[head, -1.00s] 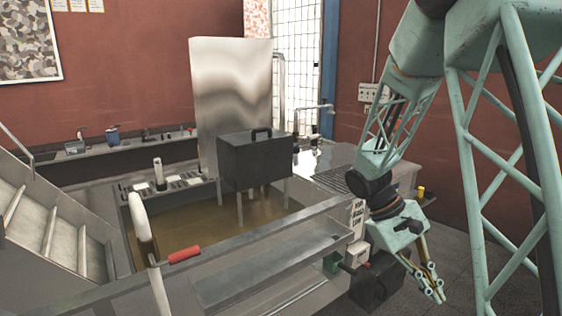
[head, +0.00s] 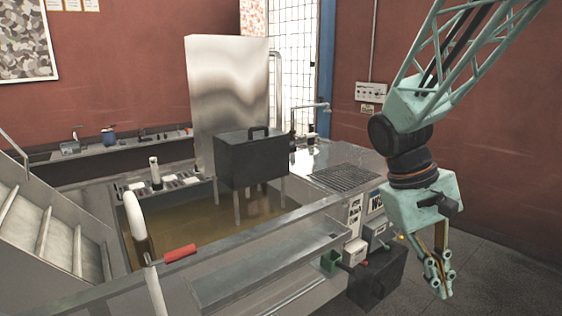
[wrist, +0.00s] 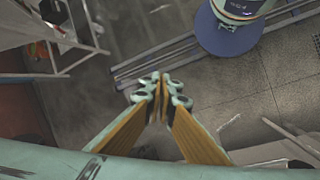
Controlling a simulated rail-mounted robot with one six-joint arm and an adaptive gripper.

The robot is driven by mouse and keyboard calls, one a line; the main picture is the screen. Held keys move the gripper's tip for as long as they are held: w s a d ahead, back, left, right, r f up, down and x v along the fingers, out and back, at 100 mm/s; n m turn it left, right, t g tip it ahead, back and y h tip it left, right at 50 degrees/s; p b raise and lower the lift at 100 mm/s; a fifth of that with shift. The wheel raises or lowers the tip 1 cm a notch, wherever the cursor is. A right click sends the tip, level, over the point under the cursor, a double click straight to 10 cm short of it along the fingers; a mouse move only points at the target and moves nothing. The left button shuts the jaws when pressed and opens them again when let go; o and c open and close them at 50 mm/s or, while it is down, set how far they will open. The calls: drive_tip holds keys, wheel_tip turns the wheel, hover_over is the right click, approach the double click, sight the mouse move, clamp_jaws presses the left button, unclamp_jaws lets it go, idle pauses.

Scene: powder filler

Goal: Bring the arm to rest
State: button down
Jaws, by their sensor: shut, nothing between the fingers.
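My gripper (head: 440,280) hangs at the right of the head view, fingers pointing down. It is in the air to the right of the machine and above the dark floor. The fingers are shut with nothing between them. The wrist view shows the fingertips (wrist: 160,90) together over the floor. My arm comes down from the upper right of the head view.
A dark box (head: 250,160) on legs stands in the tank (head: 200,222) of murky liquid. A black bin (head: 378,275) stands on the floor left of my gripper. A blue round-based object (wrist: 228,32) and metal bars (wrist: 165,62) lie below in the wrist view.

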drive_tip(key=s+a+r+t+y, duration=0.1)
drive_tip(key=s+a+r+t, duration=0.1)
drive_tip(key=s, duration=0.4)
drive_tip(key=s+a+r+m+t+y+b, duration=0.1)
drive_tip(key=s+a+r+t, duration=0.1)
drive_tip(key=s+a+r, duration=0.2)
drive_tip(key=s+a+r+t+y, duration=0.1)
drive_tip(key=s+a+r+t, duration=0.1)
drive_tip(key=s+a, duration=0.3)
drive_tip(key=shift+s+r+y+b, duration=0.4)
drive_tip(key=shift+s+r, duration=0.35)
drive_tip(key=shift+s, duration=1.5)
drive_tip(key=shift+w, duration=0.1)
